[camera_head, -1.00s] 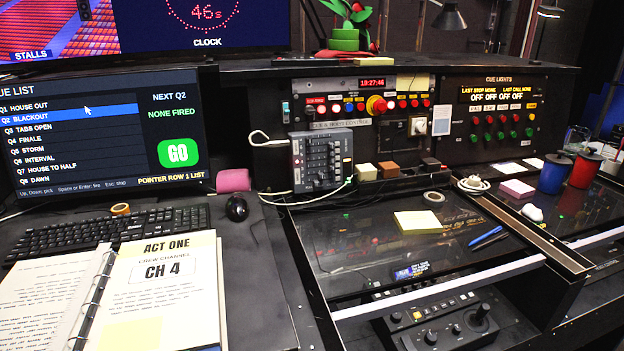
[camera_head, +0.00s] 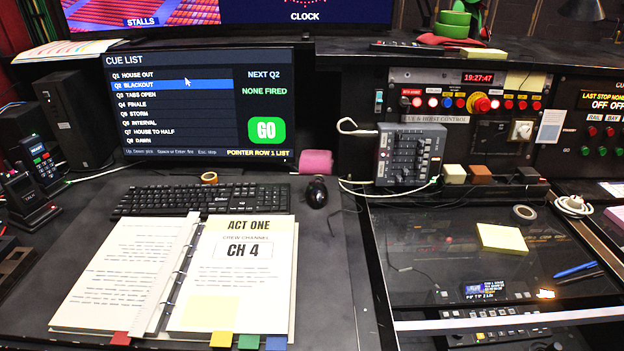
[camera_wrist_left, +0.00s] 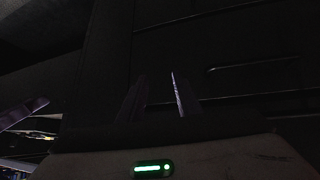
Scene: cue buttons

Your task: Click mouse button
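A black mouse (camera_head: 317,192) lies on the desk, just right of the keyboard (camera_head: 200,199) and left of the hoist control box. The cue list monitor (camera_head: 180,140) stands behind the keyboard. Its blue highlight is on Q2 BLACKOUT with the pointer arrow on that row. It reads NEXT Q2, NONE FIRED and POINTER ROW 1 LIST, with a green GO button (camera_head: 267,131). My left gripper (camera_wrist_left: 158,85) shows in the dark left wrist view, its two fingers apart and nothing visible between them. Neither gripper shows in the head view.
An open ring binder (camera_head: 180,275) lies in front of the keyboard. A tape roll (camera_head: 209,177) sits behind the keyboard and a pink roll (camera_head: 316,162) behind the mouse. A grey control box (camera_head: 410,155) with cables stands to the right. Bare desk (camera_head: 328,260) lies in front of the mouse.

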